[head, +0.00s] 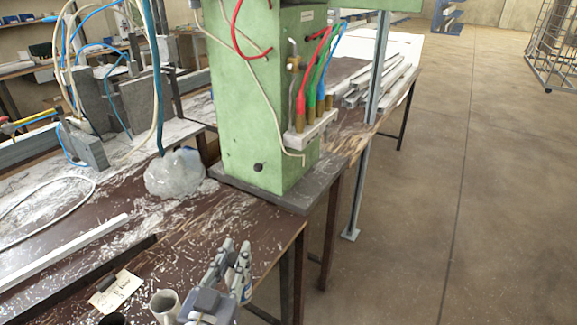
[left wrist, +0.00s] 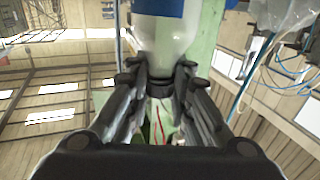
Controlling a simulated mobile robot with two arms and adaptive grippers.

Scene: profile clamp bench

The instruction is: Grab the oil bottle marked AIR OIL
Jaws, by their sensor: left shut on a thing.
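In the left wrist view a translucent bottle (left wrist: 165,42) with a blue label and a dark neck sits between the fingers of my left gripper (left wrist: 158,76). The fingers are closed around the dark neck part. No lettering on the label is readable. In the head view my left gripper (head: 236,256) is at the front right edge of the bench. My right gripper is not in view.
A grey mug (head: 164,305) stands just left of my left gripper. A paper tag (head: 117,290) lies further left on the dark bench (head: 200,238). A green machine column (head: 250,110) and a crumpled plastic bag (head: 173,174) stand behind.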

